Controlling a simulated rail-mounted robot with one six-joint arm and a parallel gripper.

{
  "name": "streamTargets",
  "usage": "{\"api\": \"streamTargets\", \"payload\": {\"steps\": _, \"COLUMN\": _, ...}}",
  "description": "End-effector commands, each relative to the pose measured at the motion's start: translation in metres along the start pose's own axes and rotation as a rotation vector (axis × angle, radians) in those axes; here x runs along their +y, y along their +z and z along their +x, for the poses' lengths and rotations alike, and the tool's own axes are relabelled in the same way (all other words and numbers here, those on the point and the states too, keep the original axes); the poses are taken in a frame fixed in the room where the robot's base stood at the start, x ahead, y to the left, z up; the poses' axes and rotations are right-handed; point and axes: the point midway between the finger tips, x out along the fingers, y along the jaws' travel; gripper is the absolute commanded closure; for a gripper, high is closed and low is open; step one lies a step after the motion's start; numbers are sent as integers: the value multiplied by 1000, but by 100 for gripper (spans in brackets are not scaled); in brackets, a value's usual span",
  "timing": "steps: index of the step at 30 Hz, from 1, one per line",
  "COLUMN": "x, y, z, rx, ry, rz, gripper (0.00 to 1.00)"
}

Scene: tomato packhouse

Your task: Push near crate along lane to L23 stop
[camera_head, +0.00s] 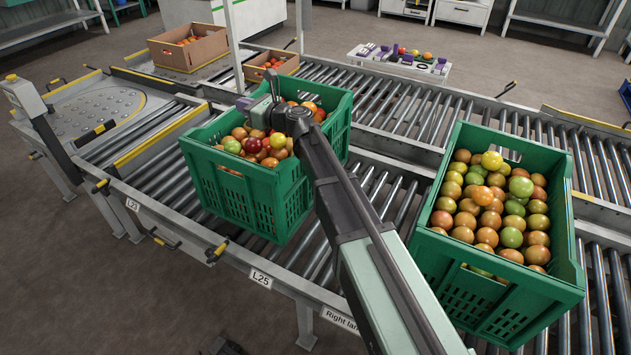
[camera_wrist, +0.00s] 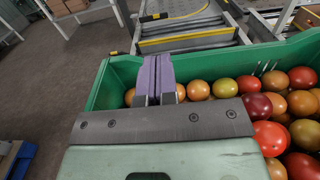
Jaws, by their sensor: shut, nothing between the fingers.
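A green crate (camera_head: 285,200) filled with red, orange and green tomatoes sits upright on the near roller lane, behind and left of the L25 label (camera_head: 260,279). The L23 label (camera_head: 132,204) is on the lane's side rail, left of the crate. My gripper (camera_head: 244,103) is shut and empty at the crate's far-left side, with my arm reaching across the crate. In the wrist view, the purple-padded fingers (camera_wrist: 158,76) are together in front of the crate's green end wall (camera_wrist: 110,82). I cannot tell whether they touch it.
A second green tomato crate (camera_head: 510,300) stands on the rollers to the right. Bare rollers (camera_head: 135,138) lie left of the first crate, leading to a yellow-edged plate (camera_head: 95,112). Cardboard boxes (camera_head: 187,50) stand at the back left.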

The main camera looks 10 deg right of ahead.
Motion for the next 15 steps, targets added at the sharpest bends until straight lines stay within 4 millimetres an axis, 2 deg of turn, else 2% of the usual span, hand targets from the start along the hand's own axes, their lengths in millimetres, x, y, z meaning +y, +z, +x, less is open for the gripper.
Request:
{"api": "streamTargets", "payload": {"steps": 5, "x": 1, "y": 4, "z": -7, "rx": -2, "ry": -1, "rz": 5, "gripper": 100}}
{"api": "streamTargets", "payload": {"steps": 8, "x": 2, "y": 4, "z": -20, "rx": -1, "ry": -1, "rz": 3, "gripper": 100}}
{"api": "streamTargets", "payload": {"steps": 15, "x": 3, "y": 4, "z": -71, "rx": 0, "ry": -2, "rz": 1, "gripper": 100}}
